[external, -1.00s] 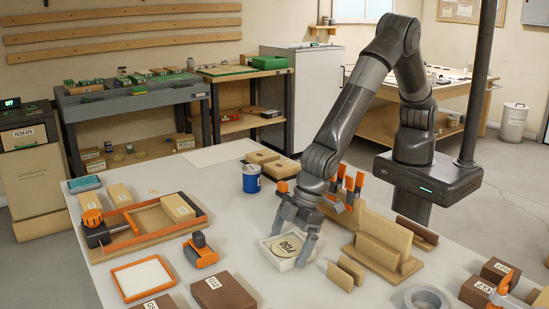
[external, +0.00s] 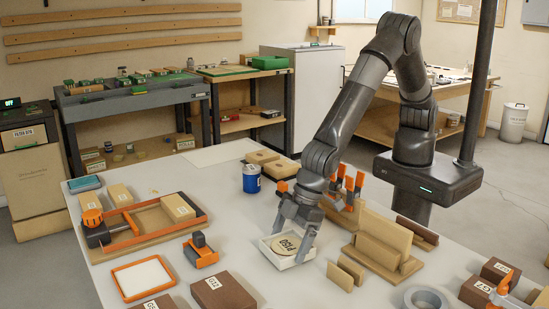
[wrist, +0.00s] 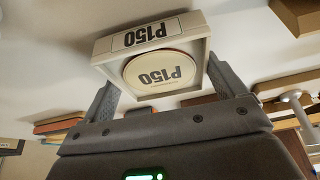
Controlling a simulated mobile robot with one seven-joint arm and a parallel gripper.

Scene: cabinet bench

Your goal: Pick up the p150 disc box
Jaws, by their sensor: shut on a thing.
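The P150 disc box (external: 280,257) is a shallow white open box with a round cream disc marked P150 inside it. It is at the middle of the bench in the external view. In the wrist view the box (wrist: 150,38) shows its P150 label, with the disc (wrist: 160,75) behind its wall. My gripper (external: 293,237) is shut on the box, with one finger at each side of it in the wrist view (wrist: 162,85). I cannot tell whether the box is clear of the bench top.
A blue can (external: 251,179) stands behind and left. An orange clamp (external: 200,250) and a brown box (external: 222,292) lie to the left. Wooden blocks (external: 345,274) and a stepped wooden rack (external: 383,241) stand close on the right. A tape roll (external: 427,299) is at the front right.

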